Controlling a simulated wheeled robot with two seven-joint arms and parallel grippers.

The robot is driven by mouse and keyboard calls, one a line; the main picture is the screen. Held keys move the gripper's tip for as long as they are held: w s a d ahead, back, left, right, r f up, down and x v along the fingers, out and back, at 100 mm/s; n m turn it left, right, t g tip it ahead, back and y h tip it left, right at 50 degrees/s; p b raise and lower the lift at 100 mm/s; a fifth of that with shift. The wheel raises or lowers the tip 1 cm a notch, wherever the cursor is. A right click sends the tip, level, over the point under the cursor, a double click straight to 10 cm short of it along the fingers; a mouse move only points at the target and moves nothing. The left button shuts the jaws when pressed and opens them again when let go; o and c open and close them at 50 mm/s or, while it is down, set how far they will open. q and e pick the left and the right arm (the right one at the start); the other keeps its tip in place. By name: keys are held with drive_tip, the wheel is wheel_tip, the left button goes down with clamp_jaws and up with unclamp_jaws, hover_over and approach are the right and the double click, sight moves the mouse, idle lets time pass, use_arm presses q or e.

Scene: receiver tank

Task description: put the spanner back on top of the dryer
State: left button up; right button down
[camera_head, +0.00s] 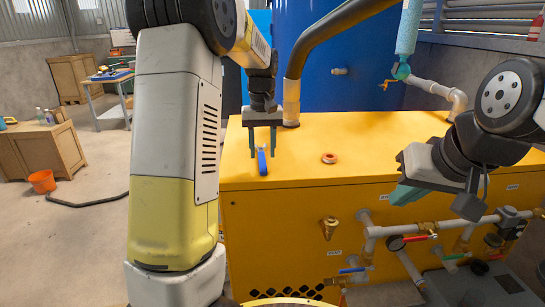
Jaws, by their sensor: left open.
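The dryer is the large yellow cabinet (290,195) with a flat top, in the middle and right of the head view. A small blue-handled piece (262,163), which looks like the spanner, appears to rest on the dryer's top near its front left edge. My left gripper (262,153) points straight down over the left part of the top, its two fingers apart. The blue piece shows between and just below the fingertips; no grip on it is seen. My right gripper (409,193) hangs in front of the dryer's right side, tilted; its finger gap cannot be made out.
A red ring-shaped fitting (329,158) sits on the dryer top to the right. A black pipe (325,38) rises behind my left gripper, before a blue tank (345,75). Pipes and valves (400,233) line the dryer's front.

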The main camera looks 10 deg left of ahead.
use_arm(q)
drive_tip(key=s+r+t+h, duration=0.1)
drive_tip(key=s+r, duration=0.5)
drive_tip(key=r, duration=0.5)
drive_tip(key=s+d+f+m+t, duration=0.1)
drive_tip(key=s+f+m+t, duration=0.1)
drive_tip(key=s, duration=0.8)
drive_tip(key=s+d+f+m+t+h, duration=0.1)
drive_tip(key=s+d+f+t, duration=0.1)
drive_tip(key=s, duration=0.8)
drive_tip(key=shift+s+f+m+t, duration=0.2)
drive_tip(key=shift+s+m+t, duration=0.15)
drive_tip(key=shift+m+t, duration=0.05)
